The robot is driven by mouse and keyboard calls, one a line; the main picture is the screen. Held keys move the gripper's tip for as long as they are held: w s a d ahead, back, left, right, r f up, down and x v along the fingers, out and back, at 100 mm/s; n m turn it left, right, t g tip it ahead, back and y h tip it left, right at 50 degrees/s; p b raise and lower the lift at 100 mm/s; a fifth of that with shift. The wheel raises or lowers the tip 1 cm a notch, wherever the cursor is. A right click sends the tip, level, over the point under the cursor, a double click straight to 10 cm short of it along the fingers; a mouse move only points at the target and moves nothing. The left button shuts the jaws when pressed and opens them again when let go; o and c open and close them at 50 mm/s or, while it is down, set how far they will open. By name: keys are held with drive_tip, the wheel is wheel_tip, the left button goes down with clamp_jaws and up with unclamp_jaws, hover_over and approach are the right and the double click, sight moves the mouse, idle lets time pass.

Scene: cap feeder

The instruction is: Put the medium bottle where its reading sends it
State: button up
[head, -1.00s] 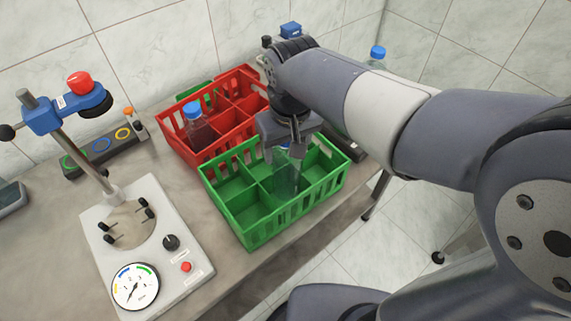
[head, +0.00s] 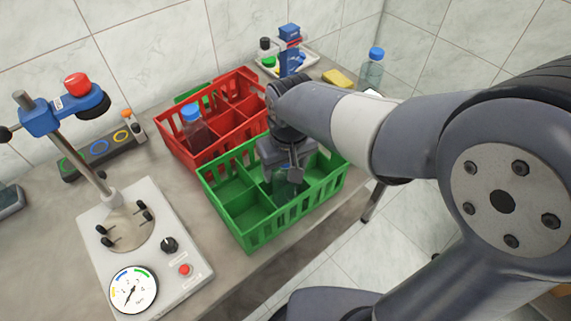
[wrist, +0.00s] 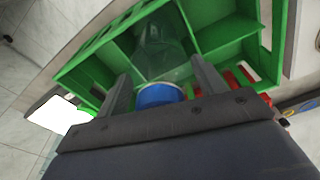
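The bottle in my gripper is clear and greenish with a blue cap. In the wrist view its blue cap (wrist: 160,95) lies between my gripper's (wrist: 160,68) fingers, close to the palm, and its body points down into a compartment of the green crate (wrist: 240,30). In the head view the bottle (head: 284,186) is partly hidden by my gripper (head: 288,168) and the crate's walls. The green crate (head: 225,212) stands at the table's front.
A red crate (head: 176,143) behind the green one holds a dark bottle (head: 195,130) with a blue cap. A gauge tester (head: 150,245) stands at left, a ringed block (head: 101,146) behind it. A clear bottle (head: 372,68) and a yellow block (head: 338,79) are at back right.

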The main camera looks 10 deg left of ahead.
drive_tip(key=o, duration=0.3)
drive_tip(key=r, duration=0.8)
drive_tip(key=s+r+p, duration=0.1)
drive_tip(key=r, duration=0.3)
drive_tip(key=shift+s+d+r, duration=0.1)
drive_tip(key=shift+d+r, duration=0.05)
drive_tip(key=shift+d, duration=0.25)
drive_tip(key=shift+o, duration=0.6)
